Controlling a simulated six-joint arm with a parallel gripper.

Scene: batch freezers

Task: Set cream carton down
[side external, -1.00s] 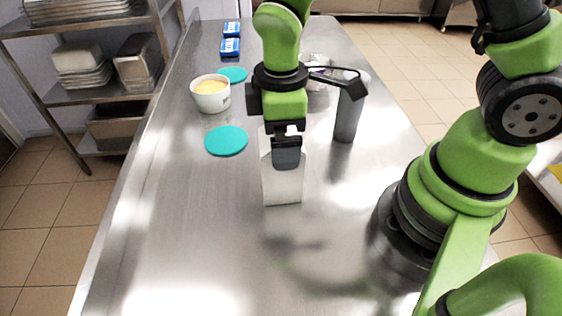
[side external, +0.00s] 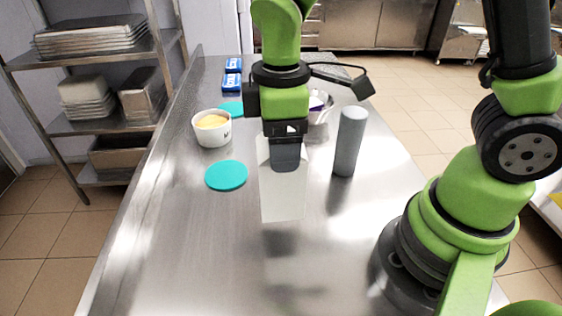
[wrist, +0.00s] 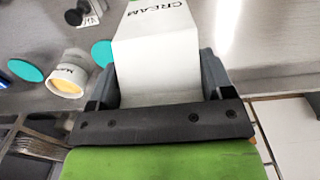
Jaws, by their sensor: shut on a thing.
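The cream carton (side external: 283,195) is tall and white and stands upright in my gripper (side external: 285,158). In the wrist view the carton (wrist: 160,60) shows the word CREAM and sits between the two dark fingers of my gripper (wrist: 158,85). My gripper is shut on the carton's upper part. The carton's lower end appears clear of the steel table (side external: 165,250), with a dark blurred reflection below it. The exact gap is hard to tell.
A teal disc (side external: 227,175) lies left of the carton, with a white bowl of yellow content (side external: 211,129) behind it. Another teal disc (side external: 231,108) and blue-white packs (side external: 232,83) lie farther back. A grey cylinder (side external: 349,142) stands right. The table's front is clear.

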